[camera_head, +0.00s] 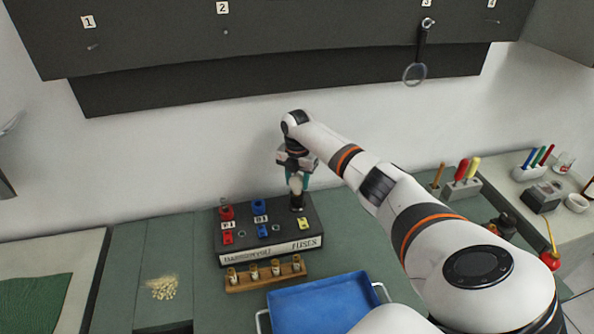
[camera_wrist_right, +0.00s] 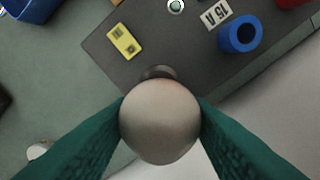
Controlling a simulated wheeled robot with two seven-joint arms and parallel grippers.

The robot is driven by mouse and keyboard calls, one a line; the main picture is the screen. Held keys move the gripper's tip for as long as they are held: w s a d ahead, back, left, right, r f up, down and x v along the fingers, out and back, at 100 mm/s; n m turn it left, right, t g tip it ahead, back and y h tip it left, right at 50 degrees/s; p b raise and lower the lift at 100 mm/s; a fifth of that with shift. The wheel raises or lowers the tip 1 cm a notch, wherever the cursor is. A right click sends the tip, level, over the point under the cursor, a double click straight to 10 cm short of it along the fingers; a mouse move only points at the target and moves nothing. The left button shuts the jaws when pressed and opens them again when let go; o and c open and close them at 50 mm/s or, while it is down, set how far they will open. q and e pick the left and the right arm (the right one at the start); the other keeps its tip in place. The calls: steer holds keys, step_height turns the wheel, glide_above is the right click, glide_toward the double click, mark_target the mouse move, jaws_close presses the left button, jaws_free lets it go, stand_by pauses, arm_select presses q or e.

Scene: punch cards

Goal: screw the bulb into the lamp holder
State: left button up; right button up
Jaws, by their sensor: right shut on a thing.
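The bulb (camera_head: 296,186), pale and round, stands upright at the back right of the dark fuse box (camera_head: 273,250). My right gripper (camera_head: 296,178) points down and is shut on the bulb. In the right wrist view its green fingers (camera_wrist_right: 160,125) press on both sides of the bulb (camera_wrist_right: 160,120). The dark lamp holder (camera_head: 298,204) is directly below the bulb, and its edge (camera_wrist_right: 158,72) shows beyond the bulb in the right wrist view. The bulb's base is hidden, so I cannot tell how deep it sits. My left gripper is not in view.
The box carries red (camera_head: 226,212) and blue (camera_head: 259,206) sockets and a yellow part (camera_head: 303,224). A wooden rack (camera_head: 238,286) with several fuses stands before it. A blue tray (camera_head: 330,308) is at the front; a pale granular pile (camera_head: 163,287) lies left. Tool holders stand right.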

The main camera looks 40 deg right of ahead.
steer(key=shift+r+m+p, duration=0.15)
steer(key=shift+m+p, duration=0.2)
steer(key=shift+m, duration=0.15)
steer(key=shift+f+m, duration=0.2)
steer(key=shift+m, duration=0.4)
steer(key=m, duration=0.9)
steer(key=shift+s+m, duration=0.1)
steer(key=shift+m, duration=0.2)
steer(key=o, duration=1)
